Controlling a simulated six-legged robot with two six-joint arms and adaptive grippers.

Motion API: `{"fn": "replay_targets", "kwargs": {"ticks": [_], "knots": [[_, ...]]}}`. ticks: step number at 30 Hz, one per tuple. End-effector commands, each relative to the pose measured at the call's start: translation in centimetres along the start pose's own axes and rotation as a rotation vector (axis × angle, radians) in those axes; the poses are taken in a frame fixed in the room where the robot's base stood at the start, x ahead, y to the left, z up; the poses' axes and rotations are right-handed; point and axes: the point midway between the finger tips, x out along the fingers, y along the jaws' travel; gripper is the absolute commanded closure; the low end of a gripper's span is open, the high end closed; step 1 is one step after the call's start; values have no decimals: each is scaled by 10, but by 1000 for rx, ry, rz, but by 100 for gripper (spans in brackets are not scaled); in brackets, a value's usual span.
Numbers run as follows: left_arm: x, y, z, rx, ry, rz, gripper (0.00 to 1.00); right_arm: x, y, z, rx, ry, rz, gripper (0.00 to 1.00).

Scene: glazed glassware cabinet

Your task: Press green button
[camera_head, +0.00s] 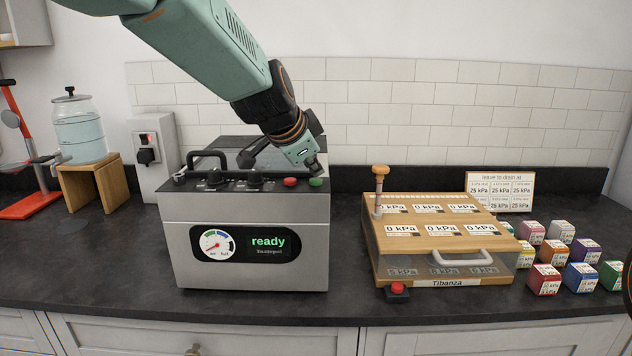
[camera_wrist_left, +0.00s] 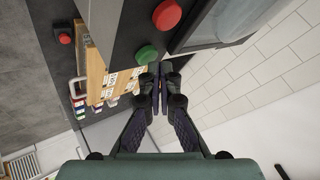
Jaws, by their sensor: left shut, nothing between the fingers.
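The green button (camera_head: 316,182) sits at the right end of the top front strip of a steel machine (camera_head: 180,245) whose display reads "ready". A red button (camera_head: 290,182) is just left of it. My left gripper (camera_head: 316,172) is shut and empty, pointing down just above and behind the green button. In the left wrist view the closed fingertips (camera_wrist_left: 160,68) are beside the green button (camera_wrist_left: 146,54), with a small gap seen in that picture. Whether they touch it is unclear. The red button (camera_wrist_left: 167,14) shows above.
A wooden box (camera_head: 440,235) labelled Tibanza with a handle, gauges and its own red button (camera_head: 397,289) stands right of the machine. Several coloured cubes (camera_head: 544,279) lie further right. A glass jar (camera_head: 80,128) on a wooden stand (camera_head: 92,188) is at left.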

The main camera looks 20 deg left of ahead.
Motion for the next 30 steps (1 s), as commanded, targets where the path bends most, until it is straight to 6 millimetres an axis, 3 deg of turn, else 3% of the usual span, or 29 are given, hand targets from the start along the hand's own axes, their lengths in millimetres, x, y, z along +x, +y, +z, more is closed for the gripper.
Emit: {"fn": "replay_targets", "kwargs": {"ticks": [30], "knots": [[5, 4, 4, 0, 0, 0, 100, 9, 0, 0, 0, 0, 0, 60]]}}
